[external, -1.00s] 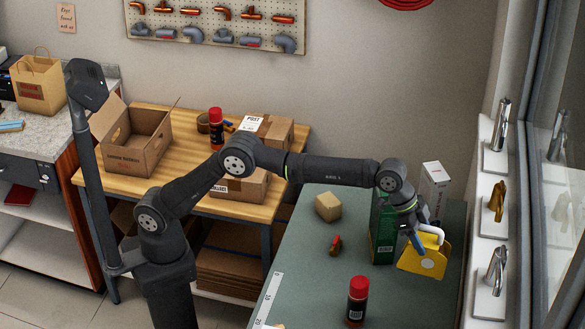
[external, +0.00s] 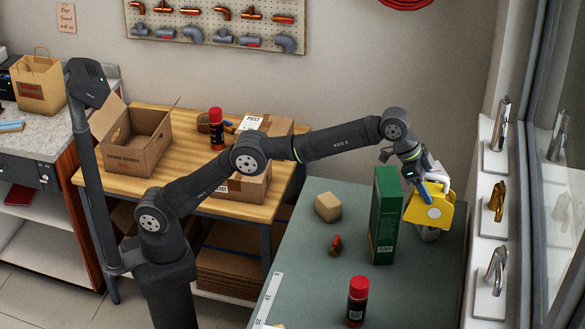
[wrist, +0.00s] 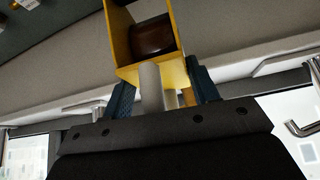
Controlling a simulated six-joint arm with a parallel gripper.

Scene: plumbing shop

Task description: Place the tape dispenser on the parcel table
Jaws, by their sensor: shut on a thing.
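The tape dispenser (external: 424,211) is yellow with a white handle. My gripper (external: 433,190) is shut on it and holds it raised above the right part of the green-topped table. In the wrist view the yellow dispenser (wrist: 128,48) carries a brown roll, and its pale handle (wrist: 151,85) lies between my gripper's blue fingers (wrist: 160,92). The parcel table (external: 188,118) is wooden-topped and stands at the back left, with cardboard parcels on it. My gripper is well to its right.
A tall green box (external: 384,217) stands just left of the dispenser. A tan block (external: 328,207), a small red-and-brown item (external: 335,245) and a red-capped can (external: 357,301) share the green-topped table (external: 310,270).

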